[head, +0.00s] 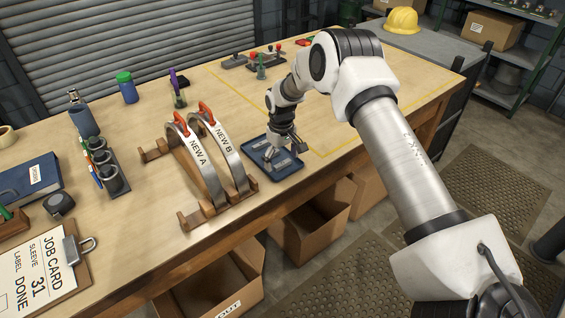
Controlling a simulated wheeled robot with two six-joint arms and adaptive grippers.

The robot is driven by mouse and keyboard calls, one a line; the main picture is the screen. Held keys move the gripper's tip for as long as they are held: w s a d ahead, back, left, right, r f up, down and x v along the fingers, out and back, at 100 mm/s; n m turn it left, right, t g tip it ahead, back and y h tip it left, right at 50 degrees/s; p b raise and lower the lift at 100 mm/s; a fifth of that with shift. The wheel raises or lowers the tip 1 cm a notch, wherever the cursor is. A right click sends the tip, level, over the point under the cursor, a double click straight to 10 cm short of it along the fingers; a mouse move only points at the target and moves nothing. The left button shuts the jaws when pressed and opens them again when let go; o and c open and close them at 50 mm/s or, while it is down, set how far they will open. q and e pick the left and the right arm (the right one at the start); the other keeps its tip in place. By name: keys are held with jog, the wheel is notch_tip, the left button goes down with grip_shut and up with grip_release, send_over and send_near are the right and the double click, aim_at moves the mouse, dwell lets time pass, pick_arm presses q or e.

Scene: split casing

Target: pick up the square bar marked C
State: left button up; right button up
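My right gripper (284,151) points down over a small dark blue tray (255,147) near the front edge of the workbench. Its fingers are small and dark here, and I cannot tell whether they are open or shut. Small grey pieces (280,163) show in the tray, partly hidden by the gripper. I cannot make out a letter C on any of them, so I cannot tell which is the square bar. My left gripper is not in view.
Two curved half shells, NEW A (197,155) and NEW B (223,141), stand on a wooden rack just left of the tray. Open cardboard boxes (309,222) stand below the bench edge. A clipboard (45,268) lies at the front left. The bench behind the tray is largely clear.

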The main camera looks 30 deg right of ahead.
aim_at(282, 163)
jog(key=shift+d, duration=0.1)
jog(key=c, duration=1.2)
jog(key=shift+w, duration=0.1)
jog(key=shift+w, duration=0.1)
jog(key=shift+r, duration=0.2)
jog(key=r+b, duration=0.2)
jog(key=shift+s+r, duration=0.3)
jog(key=shift+r, duration=0.1)
jog(key=s+a+b, duration=0.1)
jog(key=s+a, duration=0.1)
jog(key=s, duration=0.2)
jog(key=s+a+r+b, duration=0.1)
jog(key=s+a, duration=0.2)
jog(key=s, duration=0.2)
jog(key=s+a+b, duration=0.2)
jog(key=s, duration=0.2)
jog(key=shift+s+a+r, duration=0.2)
jog(key=shift+s+r, duration=0.15)
jog(key=shift+s, duration=0.05)
